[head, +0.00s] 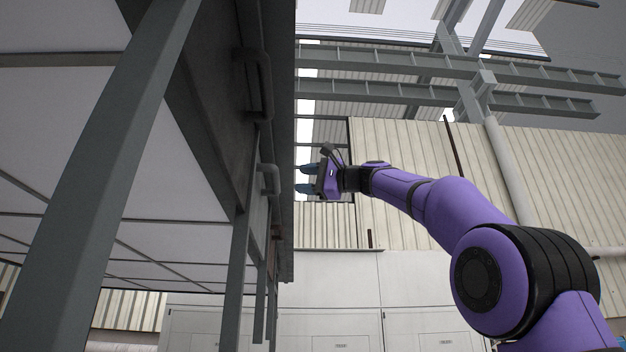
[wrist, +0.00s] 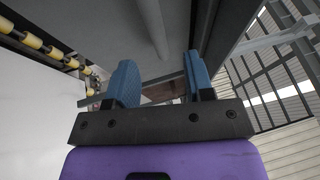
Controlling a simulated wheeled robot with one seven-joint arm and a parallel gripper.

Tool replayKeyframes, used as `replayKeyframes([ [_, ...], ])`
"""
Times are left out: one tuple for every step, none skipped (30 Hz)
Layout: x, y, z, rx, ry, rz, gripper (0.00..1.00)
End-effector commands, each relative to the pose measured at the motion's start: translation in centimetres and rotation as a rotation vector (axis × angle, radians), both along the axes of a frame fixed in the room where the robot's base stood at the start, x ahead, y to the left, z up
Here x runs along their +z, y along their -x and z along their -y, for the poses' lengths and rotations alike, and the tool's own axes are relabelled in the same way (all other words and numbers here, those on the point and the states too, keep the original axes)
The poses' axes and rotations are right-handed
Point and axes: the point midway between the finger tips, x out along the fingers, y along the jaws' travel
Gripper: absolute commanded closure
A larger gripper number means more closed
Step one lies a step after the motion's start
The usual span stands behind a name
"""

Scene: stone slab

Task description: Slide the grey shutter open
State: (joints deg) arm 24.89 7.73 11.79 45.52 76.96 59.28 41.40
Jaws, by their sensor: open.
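My gripper (head: 305,178) is open, its two blue fingers pointing left toward the dark grey front of a tall structure. In the wrist view my gripper (wrist: 159,65) has nothing visibly between its fingers. Two bar handles stand out from that front: an upper handle (head: 266,85) and a lower handle (head: 270,180). The lower handle is left of my fingertips at about their height in the picture, with an apparent gap. I cannot tell for certain which dark panel is the grey shutter; the panel (head: 225,120) bearing the handles may be it.
Grey posts (head: 110,180) and white panels (head: 60,100) fill the left. Yellow rollers (wrist: 32,41) line the wrist view's upper left. A corrugated wall (head: 440,180), white cabinets (head: 340,300) and steel beams (head: 400,65) stand behind. Open air surrounds my gripper's right side.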

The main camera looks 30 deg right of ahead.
Motion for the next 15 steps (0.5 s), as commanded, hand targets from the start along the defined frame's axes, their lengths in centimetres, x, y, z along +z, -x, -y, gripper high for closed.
replayKeyframes([
  [-0.13, 0.41, 0.53, -0.004, 0.001, -0.001, 0.52],
  [-0.17, 0.61, 0.71, -0.003, 0.001, -0.001, 0.52],
  [-0.20, 0.86, 0.89, -0.002, 0.001, 0.000, 0.52],
  [-0.23, 0.98, 1.01, -0.002, 0.001, 0.000, 0.52],
  [-0.26, 1.10, 1.12, -0.002, 0.001, 0.000, 0.52],
  [-0.29, 1.20, 1.23, -0.002, -0.001, 0.000, 0.52],
  [-0.30, 1.26, 1.29, -0.002, -0.001, 0.000, 0.52],
  [-0.31, 1.30, 1.32, -0.001, -0.001, 0.001, 0.52],
  [-0.32, 1.33, 1.35, -0.001, 0.000, 0.001, 0.52],
  [-0.32, 1.33, 1.36, 0.000, 0.000, 0.001, 0.52],
  [-0.32, 1.34, 1.35, 0.000, 0.000, 0.001, 0.52],
  [-0.32, 1.33, 1.34, 0.000, 0.000, 0.001, 0.52],
  [-0.33, 1.33, 1.34, 0.000, 0.000, 0.001, 0.52],
  [-0.32, 1.33, 1.34, 0.000, 0.000, 0.001, 0.52],
  [-0.32, 1.33, 1.34, 0.000, 0.000, 0.001, 0.52],
])
